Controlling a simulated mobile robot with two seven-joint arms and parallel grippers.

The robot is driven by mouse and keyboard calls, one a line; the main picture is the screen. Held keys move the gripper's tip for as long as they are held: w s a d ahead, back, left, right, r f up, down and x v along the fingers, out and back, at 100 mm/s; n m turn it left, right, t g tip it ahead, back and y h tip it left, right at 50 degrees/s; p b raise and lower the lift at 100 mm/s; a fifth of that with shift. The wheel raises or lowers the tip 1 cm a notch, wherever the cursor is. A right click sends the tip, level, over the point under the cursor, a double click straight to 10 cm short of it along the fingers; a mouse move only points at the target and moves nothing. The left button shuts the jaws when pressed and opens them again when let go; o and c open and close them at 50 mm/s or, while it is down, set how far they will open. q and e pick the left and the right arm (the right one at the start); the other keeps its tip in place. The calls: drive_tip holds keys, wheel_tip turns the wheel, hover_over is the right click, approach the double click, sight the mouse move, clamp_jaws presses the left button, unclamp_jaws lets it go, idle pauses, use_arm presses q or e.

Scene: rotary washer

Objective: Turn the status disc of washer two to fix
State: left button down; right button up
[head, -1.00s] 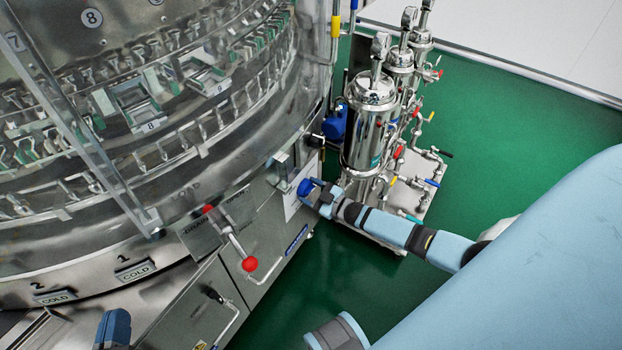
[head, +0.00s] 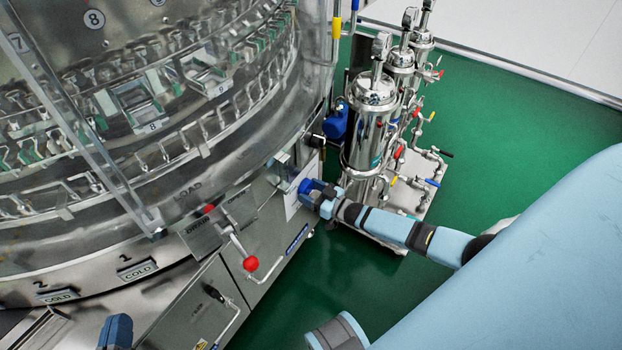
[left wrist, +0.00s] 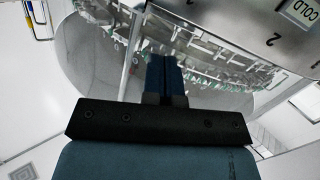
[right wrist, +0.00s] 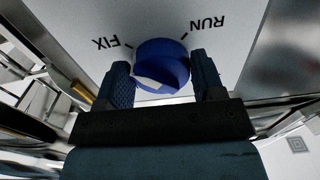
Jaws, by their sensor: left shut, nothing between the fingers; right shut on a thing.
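The blue status disc (right wrist: 160,50) sits on a pale panel in the right wrist view, with a white patch on its lower part. The words FIX (right wrist: 106,41) and RUN (right wrist: 207,22) show upside down to its left and right, each with a short tick mark. My right gripper (right wrist: 163,85) is shut on the disc, one finger on each side. In the head view, my right gripper (head: 312,193) is at the panel, with the disc's blue edge (head: 304,186) showing. My left gripper (left wrist: 163,75) is shut and empty; in the head view it (head: 117,328) is at the bottom left.
The large metal washer drum (head: 130,125) fills the left. A lever with a red ball (head: 250,263) stands out below it, close to the right gripper. Metal canisters (head: 372,120) with coloured valves stand behind the right arm. Green floor (head: 520,140) is clear at right.

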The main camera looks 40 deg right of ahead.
use_arm(q)
drive_tip(key=shift+w+r, duration=0.1)
use_arm(e)
drive_tip(key=o, duration=0.9)
use_arm(q)
drive_tip(key=shift+w+r, duration=0.1)
wheel_tip(320, 180, down, 6)
drive_tip(key=s+a+g+y+p, duration=0.2)
drive_tip(key=p, duration=0.1)
drive_tip(key=shift+a+g, duration=0.25)
drive_tip(key=shift+g, duration=0.15)
use_arm(e)
drive_tip(key=v, duration=1.3)
drive_tip(key=shift+s+d, duration=0.2)
drive_tip(key=shift+s, duration=0.15)
use_arm(q)
drive_tip(key=shift+r, duration=0.1)
